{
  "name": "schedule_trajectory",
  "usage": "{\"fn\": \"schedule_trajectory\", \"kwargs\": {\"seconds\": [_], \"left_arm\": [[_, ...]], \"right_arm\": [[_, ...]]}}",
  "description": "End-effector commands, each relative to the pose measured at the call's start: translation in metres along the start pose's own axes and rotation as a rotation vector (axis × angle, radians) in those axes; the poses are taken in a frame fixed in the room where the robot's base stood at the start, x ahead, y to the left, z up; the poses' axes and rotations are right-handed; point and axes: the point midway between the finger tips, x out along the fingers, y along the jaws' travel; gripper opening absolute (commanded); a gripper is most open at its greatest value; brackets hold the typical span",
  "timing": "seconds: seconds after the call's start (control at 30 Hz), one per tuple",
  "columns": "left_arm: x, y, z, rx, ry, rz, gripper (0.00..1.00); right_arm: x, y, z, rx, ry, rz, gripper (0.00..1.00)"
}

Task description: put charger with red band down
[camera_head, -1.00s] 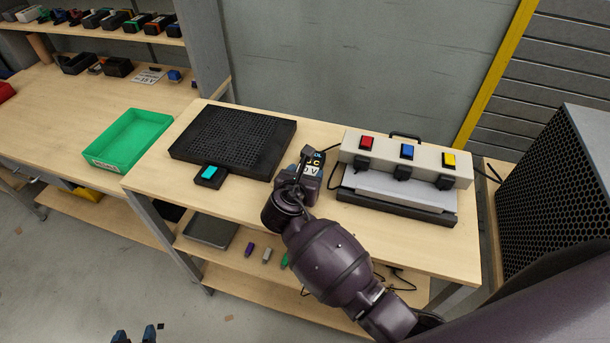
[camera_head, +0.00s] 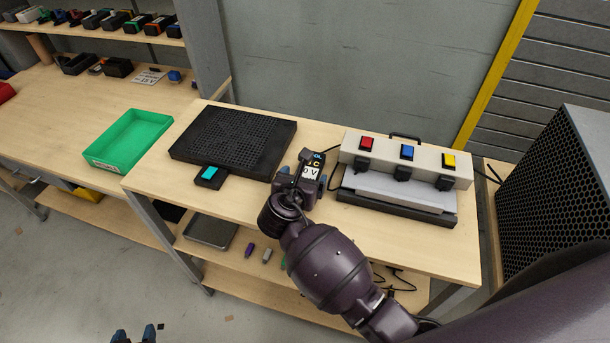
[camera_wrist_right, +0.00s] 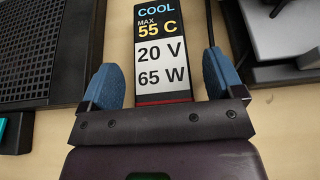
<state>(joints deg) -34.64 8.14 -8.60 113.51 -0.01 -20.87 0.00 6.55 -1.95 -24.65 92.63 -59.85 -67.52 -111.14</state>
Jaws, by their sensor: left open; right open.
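The charger with the red band (camera_wrist_right: 162,45) is a black block with a label reading COOL, MAX 55 C, 20 V, 65 W. A thin red strip shows at its near end in the right wrist view. In the head view the charger (camera_head: 312,170) is on the wooden table between the black mesh mat and the white device. My right gripper (camera_wrist_right: 160,85) is open, with one blue finger on each side of the charger's near end and gaps visible. It also shows in the head view (camera_head: 306,186). My left gripper (camera_head: 134,335) is open and empty at the bottom edge.
The black mesh mat (camera_head: 225,142) has a small black box with a cyan top (camera_head: 210,175) at its front. The white device (camera_head: 400,180) with red, blue and yellow buttons stands close right of the charger. A dark cable runs beside the charger. A green tray (camera_head: 128,140) sits left.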

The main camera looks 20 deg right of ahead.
Motion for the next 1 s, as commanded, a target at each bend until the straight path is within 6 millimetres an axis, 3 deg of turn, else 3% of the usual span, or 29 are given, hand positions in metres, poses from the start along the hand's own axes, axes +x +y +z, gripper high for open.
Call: {"fn": "schedule_trajectory", "kwargs": {"seconds": [0.3,0.5,0.7,1.0], "left_arm": [[-0.002,0.000,-0.001,0.000,-0.002,0.000,0.51],[-0.003,0.000,-0.001,0.000,-0.004,0.000,0.51],[-0.003,-0.001,0.000,-0.001,-0.005,-0.001,0.51],[-0.003,-0.001,0.000,-0.001,-0.005,-0.001,0.51]], "right_arm": [[-0.062,0.000,0.000,0.002,0.001,0.001,0.87],[-0.091,0.000,0.000,0.001,0.002,0.000,0.87],[-0.104,0.000,0.001,0.001,0.000,0.000,0.87],[-0.105,0.000,0.001,0.001,0.000,0.000,0.87]]}}
